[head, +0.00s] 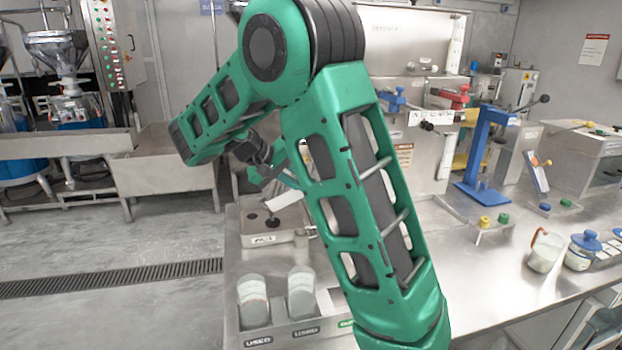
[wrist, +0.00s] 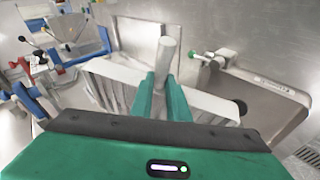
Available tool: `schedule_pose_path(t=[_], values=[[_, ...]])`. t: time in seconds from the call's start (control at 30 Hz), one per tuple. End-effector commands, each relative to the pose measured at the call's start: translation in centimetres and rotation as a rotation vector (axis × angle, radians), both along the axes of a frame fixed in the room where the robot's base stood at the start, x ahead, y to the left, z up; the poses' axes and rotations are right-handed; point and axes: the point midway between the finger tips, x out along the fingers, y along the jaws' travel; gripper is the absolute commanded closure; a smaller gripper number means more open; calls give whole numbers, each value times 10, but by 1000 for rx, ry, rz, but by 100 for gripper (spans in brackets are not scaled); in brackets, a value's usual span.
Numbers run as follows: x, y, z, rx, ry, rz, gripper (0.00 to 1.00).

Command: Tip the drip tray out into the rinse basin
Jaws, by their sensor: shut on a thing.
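My gripper (wrist: 167,97) is shut on the pale round handle (wrist: 166,58) of a light-coloured tray, which I take to be the drip tray (wrist: 208,103). The tray lies across the wrist view and looks tilted; its contents cannot be made out. In the head view, the tray (head: 281,196) shows only in part beside the arm, above a labelled metal basin (head: 288,237), likely the rinse basin. The basin (wrist: 285,108) also shows at the right of the wrist view, partly behind the tray. My gripper in the head view (head: 283,182) is small and partly hidden.
A small tap with a green knob (wrist: 222,54) stands at the basin's edge. Used cups (head: 253,300) stand in a labelled holder at the counter's front. A blue lever press (head: 486,150), a jug (head: 545,250) and a blue-lidded jar (head: 583,249) stand to the right.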

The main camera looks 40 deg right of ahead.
Motion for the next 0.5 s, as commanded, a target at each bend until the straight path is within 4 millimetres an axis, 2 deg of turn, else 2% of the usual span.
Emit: schedule_pose_path(t=[0.27,0.5], values=[[0,-1,0,3,-4,-2,100],[-2,-13,-2,75,-61,-3,100]])
